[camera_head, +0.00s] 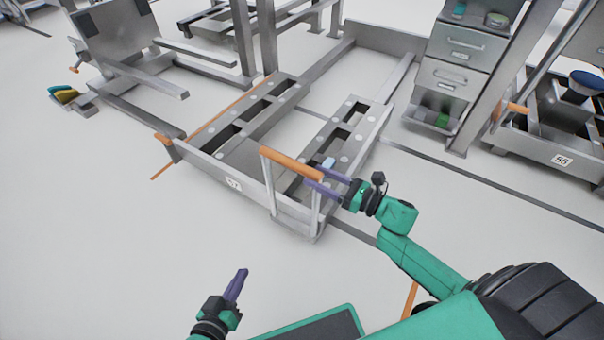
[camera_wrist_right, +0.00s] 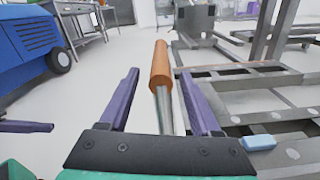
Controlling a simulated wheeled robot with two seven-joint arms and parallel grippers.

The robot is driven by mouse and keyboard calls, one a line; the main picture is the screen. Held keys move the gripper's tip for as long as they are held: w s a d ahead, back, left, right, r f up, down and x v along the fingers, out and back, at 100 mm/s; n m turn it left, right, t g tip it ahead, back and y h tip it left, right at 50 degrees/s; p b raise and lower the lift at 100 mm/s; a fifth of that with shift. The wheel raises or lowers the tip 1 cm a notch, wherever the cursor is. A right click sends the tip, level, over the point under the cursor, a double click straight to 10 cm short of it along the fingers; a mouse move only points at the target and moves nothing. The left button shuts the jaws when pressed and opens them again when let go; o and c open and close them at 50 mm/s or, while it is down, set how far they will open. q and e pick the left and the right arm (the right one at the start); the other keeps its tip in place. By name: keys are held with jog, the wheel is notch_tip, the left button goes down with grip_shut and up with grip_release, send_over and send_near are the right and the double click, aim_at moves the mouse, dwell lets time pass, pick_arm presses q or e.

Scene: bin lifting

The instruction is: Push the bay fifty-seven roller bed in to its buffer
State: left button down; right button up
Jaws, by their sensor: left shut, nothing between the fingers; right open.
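The grey roller bed (camera_head: 205,165) stands mid-view with two slotted rails. The number plate (camera_head: 233,184) on its front is too small to read surely. A push handle with an orange grip (camera_head: 290,162) rises on posts at its near end. My right gripper (camera_head: 315,180) is open beside the handle. In the right wrist view the orange grip (camera_wrist_right: 160,65) lies between the open fingers (camera_wrist_right: 160,90), with no finger seen closed on it. My left gripper (camera_head: 238,280) is shut and empty, low over the floor, apart from the bed.
A small light-blue block (camera_head: 328,163) lies on the bed's right rail; it also shows in the right wrist view (camera_wrist_right: 258,142). A drawer cabinet (camera_head: 450,75) stands behind right, with bay 56 (camera_head: 562,160) further right. A blue machine (camera_wrist_right: 35,45) shows at left. Floor at left front is clear.

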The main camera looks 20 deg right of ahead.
aim_at(302, 170)
jog(key=x, duration=0.5)
jog(key=shift+w+a+b, duration=0.2)
jog(key=shift+w+b, duration=0.1)
jog(key=shift+b, duration=0.1)
grip_shut()
jog(key=shift+f, duration=0.15)
dwell(0.7)
